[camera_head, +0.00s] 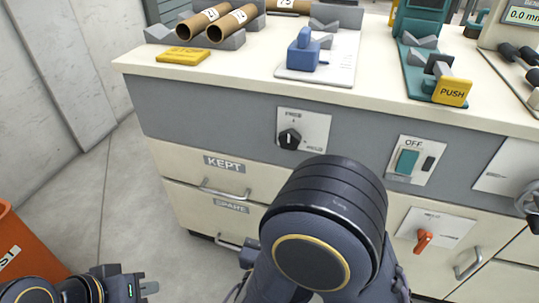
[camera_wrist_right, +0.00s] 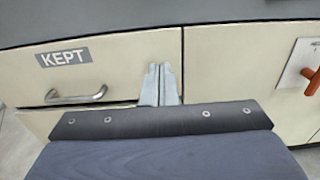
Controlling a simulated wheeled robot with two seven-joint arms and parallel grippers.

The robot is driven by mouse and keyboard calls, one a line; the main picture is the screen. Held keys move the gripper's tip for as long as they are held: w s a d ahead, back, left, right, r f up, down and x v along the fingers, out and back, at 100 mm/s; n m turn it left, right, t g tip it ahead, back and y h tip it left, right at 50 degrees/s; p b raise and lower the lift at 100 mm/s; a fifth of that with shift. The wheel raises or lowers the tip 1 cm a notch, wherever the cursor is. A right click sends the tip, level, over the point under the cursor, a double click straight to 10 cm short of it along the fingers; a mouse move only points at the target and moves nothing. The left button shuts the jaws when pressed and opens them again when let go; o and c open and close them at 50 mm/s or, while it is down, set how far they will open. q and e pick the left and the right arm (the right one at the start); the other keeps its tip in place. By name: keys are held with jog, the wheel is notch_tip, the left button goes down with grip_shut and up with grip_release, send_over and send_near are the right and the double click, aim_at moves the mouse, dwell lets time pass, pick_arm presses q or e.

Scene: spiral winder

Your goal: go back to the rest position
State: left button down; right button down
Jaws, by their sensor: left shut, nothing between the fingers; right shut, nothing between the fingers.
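My left gripper (camera_head: 150,288) is at the bottom left of the head view, low over the floor, shut and empty. It is apart from the cabinet. My right arm fills the lower middle of the head view and hides its own gripper there. In the right wrist view my right gripper (camera_wrist_right: 160,70) shows its two fingers together, shut with nothing between them. It points toward the cabinet front, right of the KEPT drawer's handle (camera_wrist_right: 76,96). I cannot tell how far it is from the front.
The cabinet has a KEPT drawer (camera_head: 224,171), a SPARE drawer (camera_head: 231,210), a black knob (camera_head: 290,139), a teal switch (camera_head: 407,162) and a red lever (camera_head: 423,240). Cardboard tubes (camera_head: 232,24) lie on top. An orange bin (camera_head: 28,246) stands left. Floor (camera_head: 140,200) between is clear.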

jog(key=s+d+m+g+h, duration=0.2)
jog(key=d+m+g, duration=0.35)
jog(key=d, duration=0.25)
jog(key=s+d+m+g+h, duration=0.2)
jog(key=d+m+g, duration=0.35)
jog(key=d, duration=0.25)
jog(key=s+d+f+m+g+y, duration=0.35)
jog(key=s+m+g+y, duration=0.25)
jog(key=s+m, duration=0.3)
jog(key=a+r+m+t+y+p, duration=0.1)
jog(key=r+m+t+y+p, duration=0.2)
jog(key=r+p, duration=1.5)
jog(key=a+r+m+t+y+p, duration=0.2)
jog(key=r+m+y+p, duration=0.3)
jog(key=r+m+p, duration=0.5)
notch_tip(320, 180, up, 15)
jog(key=p, duration=0.8)
jog(key=shift+s+t+p, duration=0.3)
jog(key=shift+s+t, duration=0.1)
jog(key=shift+r, duration=0.1)
